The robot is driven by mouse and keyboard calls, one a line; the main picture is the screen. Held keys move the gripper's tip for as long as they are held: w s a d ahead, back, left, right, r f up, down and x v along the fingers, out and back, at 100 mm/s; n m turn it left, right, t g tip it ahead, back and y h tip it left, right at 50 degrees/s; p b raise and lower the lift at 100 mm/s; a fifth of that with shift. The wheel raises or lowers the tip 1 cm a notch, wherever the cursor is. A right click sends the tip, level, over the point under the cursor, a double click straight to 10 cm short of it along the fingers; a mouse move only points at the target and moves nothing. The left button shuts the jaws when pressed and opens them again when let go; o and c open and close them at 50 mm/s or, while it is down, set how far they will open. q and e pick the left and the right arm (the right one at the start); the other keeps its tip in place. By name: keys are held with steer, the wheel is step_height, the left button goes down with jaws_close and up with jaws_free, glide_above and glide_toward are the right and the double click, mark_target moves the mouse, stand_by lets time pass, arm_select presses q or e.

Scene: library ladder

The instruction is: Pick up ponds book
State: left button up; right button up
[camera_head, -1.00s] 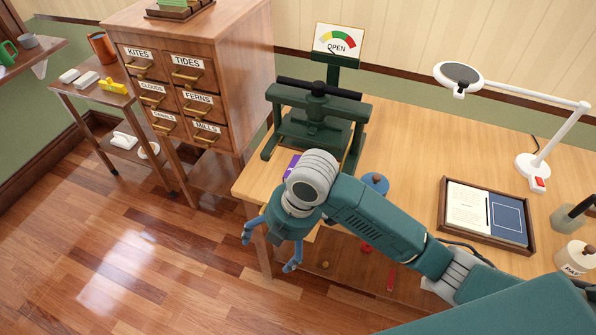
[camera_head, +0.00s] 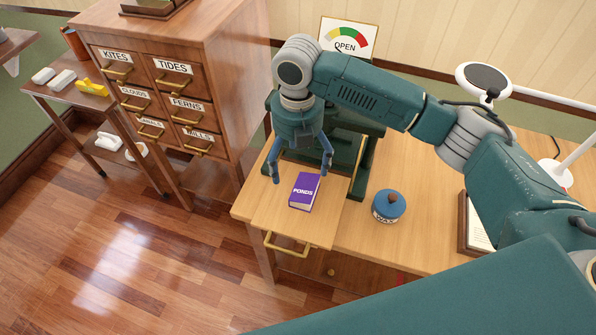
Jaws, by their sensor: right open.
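The ponds book (camera_head: 304,192) is small and purple, with PONDS in white on its cover. It lies flat on the wooden table near the left front corner, in front of the green press. My right gripper (camera_head: 301,177) hangs fingers down over the back of the book in the picture, one finger to its left and one to its upper right. It is open and empty. I cannot tell how high its fingertips are above the table. My left gripper is not in view.
A green press (camera_head: 366,160) stands behind my right gripper, with an OPEN gauge sign (camera_head: 347,42) at the back. A blue WAX tin (camera_head: 388,206) stands right of the book. A brass handle (camera_head: 289,245) juts from the table front. A labelled drawer cabinet (camera_head: 205,60) stands left.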

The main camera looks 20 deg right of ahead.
mark_target(301, 187)
steer(key=shift+w+d+f, duration=0.1)
steer(key=shift+w+f, duration=0.05)
steer(key=shift+f, duration=0.55)
steer(key=f, duration=0.1)
steer(key=s+f+p, duration=0.1)
steer(key=f, duration=0.1)
steer(key=shift+f, duration=0.25)
steer(key=f, duration=0.1)
steer(key=f+p, duration=0.1)
steer(key=f, duration=0.1)
steer(key=f+p, duration=0.1)
steer(key=f, duration=0.1)
steer(key=shift+d, duration=0.25)
steer(key=shift+f, duration=0.15)
steer(key=shift+w, duration=0.1)
steer(key=shift+c, duration=0.3)
steer(key=c, duration=0.9)
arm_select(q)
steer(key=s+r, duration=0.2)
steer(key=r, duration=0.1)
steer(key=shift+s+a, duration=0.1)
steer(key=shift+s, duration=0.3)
arm_select(e)
steer(key=c, duration=0.4)
